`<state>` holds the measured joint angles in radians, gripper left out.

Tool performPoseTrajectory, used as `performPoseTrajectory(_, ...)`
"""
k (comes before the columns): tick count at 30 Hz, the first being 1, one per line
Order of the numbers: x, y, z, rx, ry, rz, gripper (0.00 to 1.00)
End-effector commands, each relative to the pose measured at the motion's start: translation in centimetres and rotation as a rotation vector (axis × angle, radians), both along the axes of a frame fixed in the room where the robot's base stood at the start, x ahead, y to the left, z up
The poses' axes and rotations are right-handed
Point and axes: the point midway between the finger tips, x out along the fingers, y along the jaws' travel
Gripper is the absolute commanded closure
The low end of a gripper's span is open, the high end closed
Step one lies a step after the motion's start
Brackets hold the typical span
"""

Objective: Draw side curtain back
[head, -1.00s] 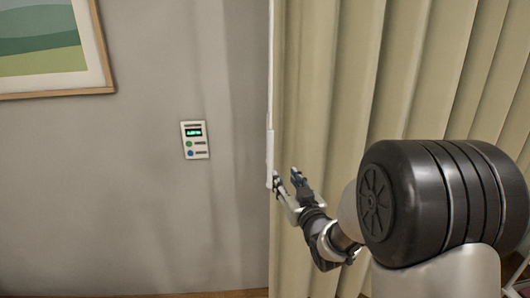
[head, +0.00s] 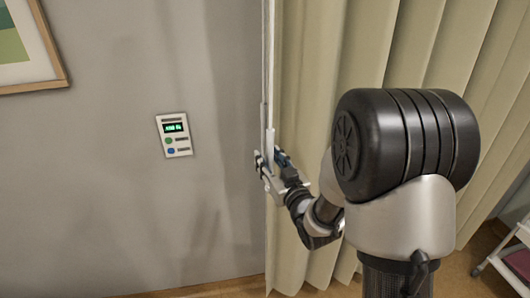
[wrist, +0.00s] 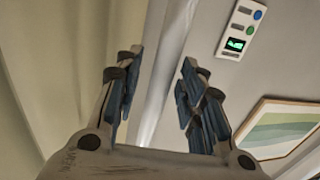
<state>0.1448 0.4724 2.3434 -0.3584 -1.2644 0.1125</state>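The beige side curtain (head: 325,70) hangs in folds across the right half of the head view, its left edge beside the grey wall. A slim white wand (head: 269,112) hangs along that edge. My gripper (head: 268,160) is at the wand's lower end, with a finger on each side of it. In the wrist view my gripper (wrist: 163,62) has its blue-padded fingers apart, and the white wand (wrist: 167,68) runs through the gap. Whether either pad touches it is unclear. The curtain (wrist: 55,60) fills the left of the wrist view.
A wall panel (head: 174,135) with a green display is left of the curtain. A framed picture (head: 25,50) hangs at the upper left. A white trolley (head: 510,262) stands at the lower right. Wooden floor (head: 455,268) shows below the curtain.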

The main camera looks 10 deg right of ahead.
Motion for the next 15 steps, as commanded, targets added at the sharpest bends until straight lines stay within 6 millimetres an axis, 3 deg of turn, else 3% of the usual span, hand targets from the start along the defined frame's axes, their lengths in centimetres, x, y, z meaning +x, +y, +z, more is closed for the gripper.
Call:
performPoseTrajectory(8, -0.05, -0.02, -0.03, 0.000, 0.000, 0.000, 0.63)
performPoseTrajectory(15, -0.04, -0.02, -0.01, 0.000, 0.000, 0.000, 0.78)
